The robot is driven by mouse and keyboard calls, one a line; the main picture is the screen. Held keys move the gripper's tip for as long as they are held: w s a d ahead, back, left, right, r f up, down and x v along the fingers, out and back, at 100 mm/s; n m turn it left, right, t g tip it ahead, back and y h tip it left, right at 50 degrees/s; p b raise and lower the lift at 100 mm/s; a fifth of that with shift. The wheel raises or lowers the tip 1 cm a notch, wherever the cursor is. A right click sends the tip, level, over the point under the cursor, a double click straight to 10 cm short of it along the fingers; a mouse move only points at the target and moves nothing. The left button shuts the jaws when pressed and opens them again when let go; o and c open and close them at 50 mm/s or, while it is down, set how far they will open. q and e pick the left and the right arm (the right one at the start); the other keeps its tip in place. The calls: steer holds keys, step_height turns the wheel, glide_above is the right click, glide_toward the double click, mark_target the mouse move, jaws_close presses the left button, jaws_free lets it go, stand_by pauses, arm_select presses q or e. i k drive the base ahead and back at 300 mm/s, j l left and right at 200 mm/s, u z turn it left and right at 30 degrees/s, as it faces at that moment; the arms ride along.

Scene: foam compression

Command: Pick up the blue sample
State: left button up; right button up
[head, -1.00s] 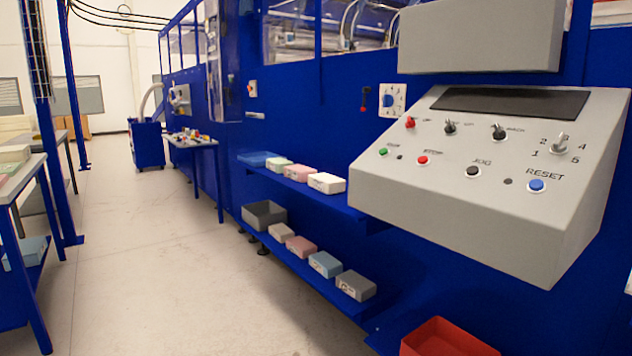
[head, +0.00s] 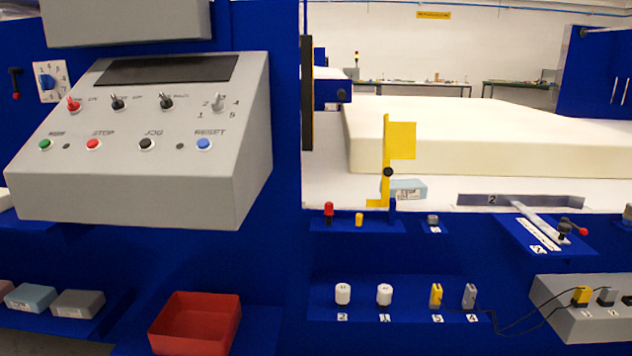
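Two light blue blocks show, and I cannot tell which one is the task's blue sample. One light blue block (head: 408,190) with a white label lies on the white bed, right behind the yellow flag-shaped post (head: 387,150), which partly covers it. Another light blue block (head: 32,298) with a label sits on the lower blue shelf at the far left, beside a grey block (head: 78,304). Neither of my grippers is in view.
A grey control panel (head: 140,175) juts out at the left. A red open bin (head: 195,322) stands below it. A large cream foam slab (head: 500,130) lies on the bed. Blue ledges hold white knobs (head: 343,293), plugs and a lever (head: 565,230). Black cables run at the lower right.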

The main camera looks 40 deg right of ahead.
mark_target(402, 188)
steer(key=z, duration=1.85)
